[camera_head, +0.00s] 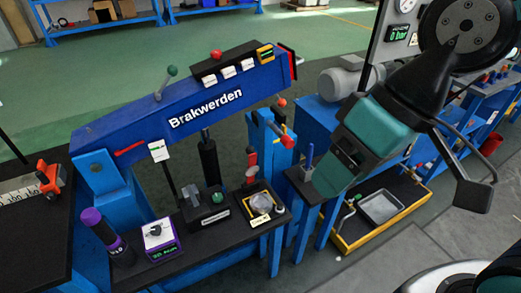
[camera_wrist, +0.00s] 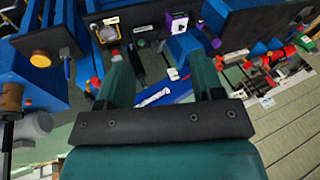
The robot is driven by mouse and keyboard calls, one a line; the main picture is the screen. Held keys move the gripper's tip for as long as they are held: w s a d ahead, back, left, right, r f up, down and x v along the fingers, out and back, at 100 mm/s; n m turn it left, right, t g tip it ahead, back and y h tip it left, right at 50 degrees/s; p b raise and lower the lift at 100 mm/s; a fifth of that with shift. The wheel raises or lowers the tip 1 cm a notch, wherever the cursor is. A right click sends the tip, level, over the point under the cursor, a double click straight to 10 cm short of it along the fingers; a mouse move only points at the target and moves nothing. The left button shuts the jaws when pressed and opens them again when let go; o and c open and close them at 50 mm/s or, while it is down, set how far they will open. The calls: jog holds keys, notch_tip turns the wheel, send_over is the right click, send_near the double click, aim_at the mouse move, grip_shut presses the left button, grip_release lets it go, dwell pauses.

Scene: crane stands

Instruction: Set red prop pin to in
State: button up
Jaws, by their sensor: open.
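The blue crane boom (camera_head: 205,108), lettered "Brakwerden", slopes up to the right in the head view. A blue post (camera_head: 262,135) stands under its right end. A red-tipped cylindrical piece (camera_head: 287,138) sticks out at the post, and a thin red bar (camera_head: 130,148) lies on the boom's left side. I cannot tell for certain which is the red prop pin, or whether it is in. My gripper (camera_head: 335,172) is right of the post, apart from it. In the wrist view my gripper (camera_wrist: 162,75) is open, with nothing held; the boom (camera_wrist: 180,92) shows beyond the fingers.
A dark bench (camera_head: 190,240) carries a purple-faced box (camera_head: 158,240), a green-knobbed block (camera_head: 207,208) and a dish (camera_head: 262,205). A grey motor (camera_head: 350,80) stands behind my gripper. A yellow-edged tray (camera_head: 382,207) is at lower right. Green floor is open behind the boom.

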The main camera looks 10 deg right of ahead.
jog(key=w+a+f+m+t+y+b, duration=0.1)
jog(key=w+f+m+t+b, duration=0.15)
jog(key=f+m+b, duration=0.2)
jog(key=w+f+m+t+y+b, duration=0.1)
jog(key=w+f+m+b, duration=0.25)
jog(key=f+b, duration=0.25)
jog(key=m+t+h+b, duration=0.1)
jog(key=m+t+b, duration=1.2)
jog(key=m+b, duration=1.2)
send_near(290, 145)
jog(key=w+a+m+p, duration=0.1)
jog(key=w+p, duration=0.2)
jog(key=w+a+p, duration=0.1)
jog(key=w+p, duration=0.2)
jog(key=w, duration=0.1)
jog(key=w+a+m+p, duration=0.1)
jog(key=w+p, duration=0.2)
jog(key=shift+w+a+m, duration=0.2)
jog(key=shift+w+m, duration=0.1)
jog(key=shift+w, duration=0.1)
